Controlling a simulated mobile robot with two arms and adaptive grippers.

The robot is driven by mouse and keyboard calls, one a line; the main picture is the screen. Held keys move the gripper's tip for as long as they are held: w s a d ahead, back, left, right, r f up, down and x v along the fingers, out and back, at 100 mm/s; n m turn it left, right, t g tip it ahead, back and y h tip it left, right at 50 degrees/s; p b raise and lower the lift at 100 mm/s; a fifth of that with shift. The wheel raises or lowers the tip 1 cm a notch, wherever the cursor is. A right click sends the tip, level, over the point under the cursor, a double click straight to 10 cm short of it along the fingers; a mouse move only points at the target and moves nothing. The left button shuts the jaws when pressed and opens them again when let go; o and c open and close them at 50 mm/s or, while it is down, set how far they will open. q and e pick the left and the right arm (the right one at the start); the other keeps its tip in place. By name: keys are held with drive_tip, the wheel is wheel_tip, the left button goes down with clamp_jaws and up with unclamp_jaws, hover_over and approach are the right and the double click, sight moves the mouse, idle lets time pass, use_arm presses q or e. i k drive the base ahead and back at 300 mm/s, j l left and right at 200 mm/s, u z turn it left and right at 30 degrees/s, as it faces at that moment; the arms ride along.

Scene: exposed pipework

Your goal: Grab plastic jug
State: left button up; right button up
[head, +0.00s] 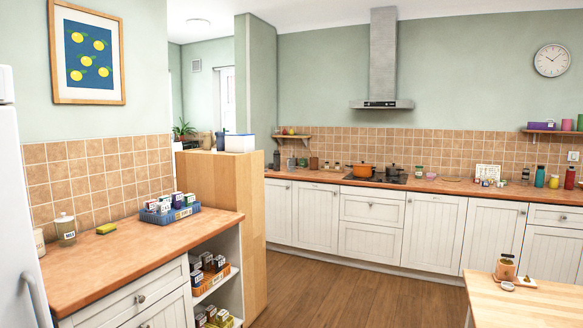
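I cannot make out a plastic jug for certain; many items on the far counter are small. A teal bottle (540,176) and a red bottle (570,178) stand upright at the right end of that counter. A dark grey bottle (277,160) stands at its left end, with other small containers nearby. Neither of my grippers is in view.
The near-left wooden counter (135,258) holds a blue basket of boxes (170,214), a lidded jar (65,229) and a green-yellow sponge (106,228). A wooden table (520,300) stands front right. The middle floor (370,285) is clear.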

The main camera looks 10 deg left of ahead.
sight(290, 162)
drive_tip(key=i, duration=6)
drive_tip(key=l+z, duration=0.05)
drive_tip(key=l, duration=0.2)
